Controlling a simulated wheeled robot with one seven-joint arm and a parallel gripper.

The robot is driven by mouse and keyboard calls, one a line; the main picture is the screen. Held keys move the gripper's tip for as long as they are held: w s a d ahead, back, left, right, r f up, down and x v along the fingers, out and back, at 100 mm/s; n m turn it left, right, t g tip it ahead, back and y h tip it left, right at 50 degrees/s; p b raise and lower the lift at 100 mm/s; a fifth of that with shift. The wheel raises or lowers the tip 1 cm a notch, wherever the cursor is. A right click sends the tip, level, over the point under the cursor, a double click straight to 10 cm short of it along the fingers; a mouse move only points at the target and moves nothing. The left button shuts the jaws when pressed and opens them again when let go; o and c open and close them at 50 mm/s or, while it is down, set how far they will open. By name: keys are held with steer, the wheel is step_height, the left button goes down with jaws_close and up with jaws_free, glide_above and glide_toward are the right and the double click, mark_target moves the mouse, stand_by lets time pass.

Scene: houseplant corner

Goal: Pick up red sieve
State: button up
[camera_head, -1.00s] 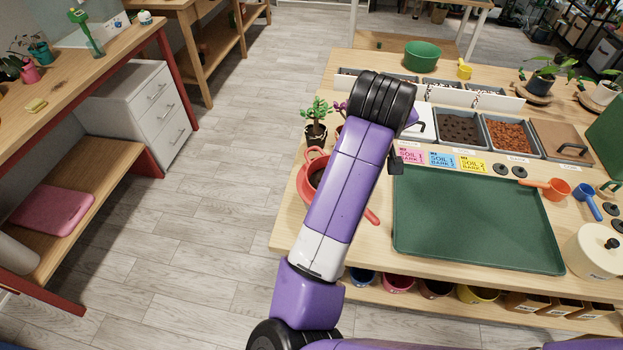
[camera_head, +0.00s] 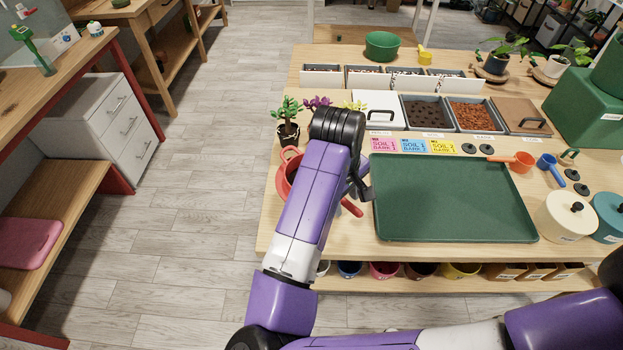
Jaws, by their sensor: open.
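The red sieve (camera_head: 282,182) sits at the left edge of the wooden table, beside the green tray. My arm hides most of its bowl. Its left rim shows left of the arm, and a red handle shows to the right, pointing toward the tray. My gripper (camera_head: 362,186) is open above the table, just right of the sieve's bowl and near the tray's left edge. It is partly hidden behind my wrist. No contact with the sieve can be made out.
The green tray (camera_head: 450,200) is empty. Small potted plants (camera_head: 288,122) stand behind the sieve. Soil bins (camera_head: 430,112) line the back. An orange scoop (camera_head: 522,160), a blue scoop (camera_head: 548,168) and a cream lidded pot (camera_head: 566,214) stand at the right. Open floor lies left of the table.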

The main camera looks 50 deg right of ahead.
steer(key=shift+d+f, duration=0.15)
steer(key=shift+f, duration=0.7)
steer(key=shift+c, duration=0.2)
jaws_close()
steer(key=shift+r, duration=0.1)
step_height(320, 180, up, 20)
steer(key=p, duration=0.1)
